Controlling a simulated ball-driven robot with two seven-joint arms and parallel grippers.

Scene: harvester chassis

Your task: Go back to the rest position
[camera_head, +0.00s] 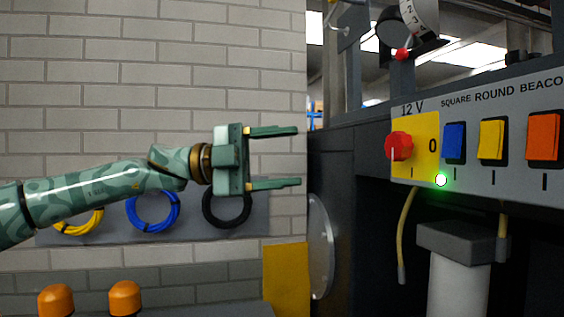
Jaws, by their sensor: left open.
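My left gripper (298,156) is open and empty. Its two green fingers point right, one above the other, with a clear gap between them. The arm comes in from the left, slightly raised and stretched out across the brick wall. The fingertips are apart from the control panel (468,187) at the right. The panel has a red rotary knob (399,146) on a yellow plate, and blue (454,142), yellow (491,139) and orange (543,137) switches. A green light (441,181) glows under the knob's plate. My right gripper is not in view.
Yellow (80,222), blue (152,212) and black (227,208) cable coils hang on a grey board behind my arm. Two orange beacons (125,298) stand at the lower left. A grey-capped white cylinder (458,275) and hanging yellow cables (407,235) are below the panel.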

